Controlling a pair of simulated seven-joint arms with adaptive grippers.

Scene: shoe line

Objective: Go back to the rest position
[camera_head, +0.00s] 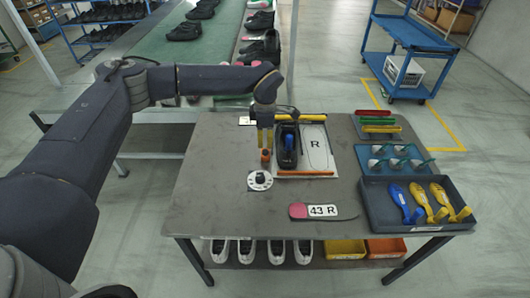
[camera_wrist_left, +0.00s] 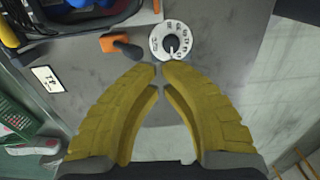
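My left gripper (camera_head: 265,146) reaches in over the table's upper left part, pointing down. In the left wrist view its two yellow fingertips (camera_wrist_left: 160,70) stand close together, with a narrow gap and nothing held between them. A black shoe (camera_head: 287,146) with a blue piece inside lies just right of the gripper on a white board marked R (camera_head: 315,143). An orange piece with a dark end (camera_wrist_left: 117,45) is near the fingertips, apart from them. A white round dial (camera_head: 260,181) lies in front; it also shows just beyond the fingertips (camera_wrist_left: 170,40). My right gripper is out of view.
The grey table (camera_head: 218,200) has free room at its front left. A pink-ended 43 R insole (camera_head: 323,211) lies in front. A dark tray (camera_head: 400,222) with blue and yellow tools stands at the right. A green conveyor (camera_head: 210,38) with shoes runs behind.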

